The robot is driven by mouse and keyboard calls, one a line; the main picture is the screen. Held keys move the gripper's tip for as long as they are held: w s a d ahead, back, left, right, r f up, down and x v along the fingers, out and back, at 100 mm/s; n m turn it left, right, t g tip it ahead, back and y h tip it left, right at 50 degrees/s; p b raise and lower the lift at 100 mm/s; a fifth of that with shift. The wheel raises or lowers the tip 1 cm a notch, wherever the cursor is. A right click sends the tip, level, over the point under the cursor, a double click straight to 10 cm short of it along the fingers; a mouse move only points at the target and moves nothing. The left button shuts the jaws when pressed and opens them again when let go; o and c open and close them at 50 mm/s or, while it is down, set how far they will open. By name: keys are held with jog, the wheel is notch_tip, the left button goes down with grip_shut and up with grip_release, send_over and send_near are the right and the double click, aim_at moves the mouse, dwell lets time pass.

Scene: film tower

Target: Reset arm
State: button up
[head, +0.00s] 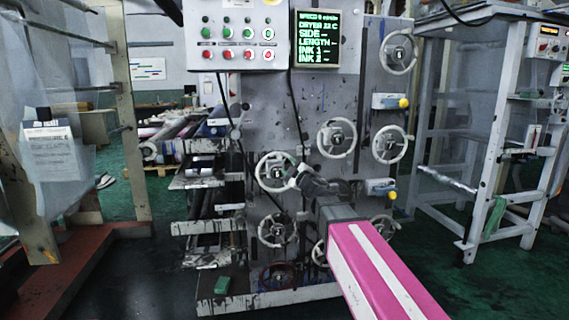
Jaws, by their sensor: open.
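My arm (385,270) reaches in from the lower right as a pink and white link with a grey block at its far end. Beyond the block, my dark gripper (298,177) appears in front of the grey machine (265,120), near its middle-left handwheel (272,173). The gripper is open. Nothing shows between its fingers, though they are small and dark against the machine. I cannot tell whether it touches the handwheel.
The machine carries several handwheels, a button panel (235,35) and a green-text display (318,38). A white frame (485,165) stands right, a brown-based frame (95,250) left. A small green block (222,285) sits low on the machine.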

jog(key=shift+s+d+f, duration=0.1)
jog(key=shift+s+d, duration=0.25)
jog(key=shift+s, duration=0.15)
jog(key=s+d+f+m+g+h, duration=0.2)
jog(key=d+f+m+g+h, duration=0.2)
jog(key=d+f+m+h, duration=1.3)
jog(key=s+d+f+g+y, duration=0.2)
jog(key=s+d+f+g, duration=0.2)
jog(key=s+f, duration=0.6)
jog(key=s+d+f+m+g+y, duration=0.1)
jog(key=s+d+f+g+y, duration=0.2)
jog(key=s+f+g, duration=0.5)
jog(key=s+d+f, duration=0.1)
jog(key=s+f, duration=0.2)
jog(key=f, duration=0.3)
jog(key=shift+m+g, duration=0.3)
jog(key=shift+g, duration=0.1)
jog(key=shift+w+d, duration=0.1)
